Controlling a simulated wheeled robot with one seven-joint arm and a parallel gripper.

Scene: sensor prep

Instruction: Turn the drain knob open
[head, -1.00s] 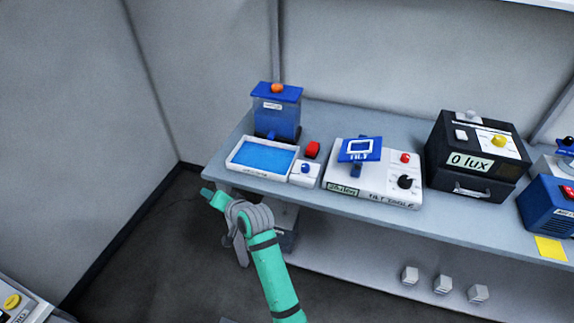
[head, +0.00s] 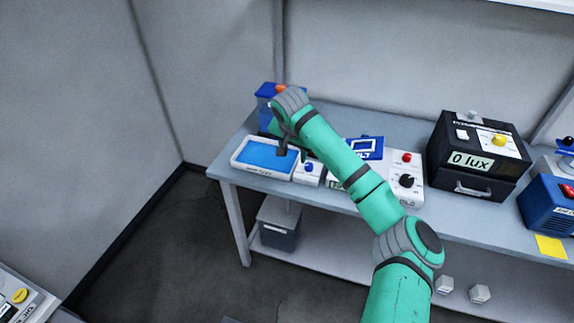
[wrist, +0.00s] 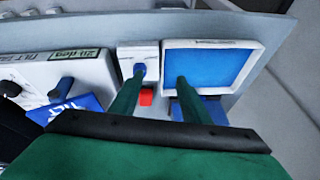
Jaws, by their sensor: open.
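The drain knob (head: 308,167) is a small blue knob on a white box (head: 314,180) beside the tray of blue liquid (head: 238,163). In the wrist view the knob (wrist: 140,68) shows at the tip of the left finger; I cannot tell whether they touch. My gripper (wrist: 161,78) is open and empty, with its other finger over the blue surface of the tray. In the head view my arm reaches over the bench from the lower right, and my wrist hides most of the gripper and part of the tank (head: 265,92).
A red button (wrist: 146,97) is close to the knob box. The white tilt console (head: 405,190) with its blue tilting plate (head: 366,147) stands right of it, partly behind my arm. A black lux box (head: 475,160) is farther right. A grey bin (head: 280,225) sits below.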

